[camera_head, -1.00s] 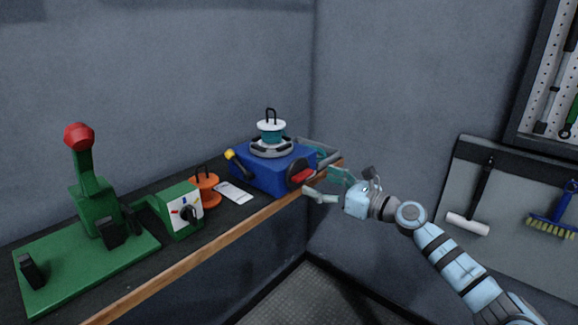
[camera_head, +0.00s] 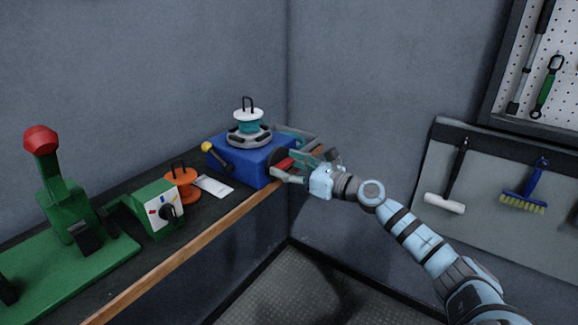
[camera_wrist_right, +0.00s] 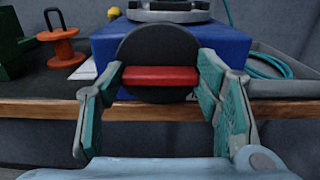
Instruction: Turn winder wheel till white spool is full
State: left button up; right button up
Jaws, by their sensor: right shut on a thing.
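The winder is a blue box (camera_head: 245,160) on the bench, with a dark round winder wheel (camera_wrist_right: 160,50) on its front. A red handle bar (camera_wrist_right: 160,76) crosses the wheel and lies level. The white spool (camera_head: 248,114) stands upright on a grey holder on top of the winder, with teal winding visible around its middle. My right gripper (camera_wrist_right: 162,80) has its fingers at both ends of the red bar, shut on it. In the head view the gripper (camera_head: 287,168) hides most of the wheel. My left gripper is not in view.
A yellow-knobbed lever (camera_head: 212,152) is on the winder's left side. A grey tray (camera_wrist_right: 270,72) with teal cord lies right.

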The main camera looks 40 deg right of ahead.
jog(key=m+p, duration=0.3)
jog(key=shift+r+m, duration=0.15)
jog(key=shift+m, duration=0.15)
jog(key=m+p, duration=0.4)
jog(key=m, duration=0.1)
jog(key=m+p, duration=0.4)
jog(key=m, duration=0.1)
jog(key=shift+m, duration=0.4)
jog(key=shift+d+f+m+p, duration=0.1)
jog(key=shift+f+m+p, duration=0.1)
jog(key=shift+m+p, duration=1.15)
jog(key=shift+m+b, duration=0.35)
jog(key=shift+m, duration=0.1)
jog(key=o, duration=1.2)
jog(key=shift+w, duration=0.15)
jog(key=shift+c, duration=0.2)
jog(key=shift+f, duration=0.1)
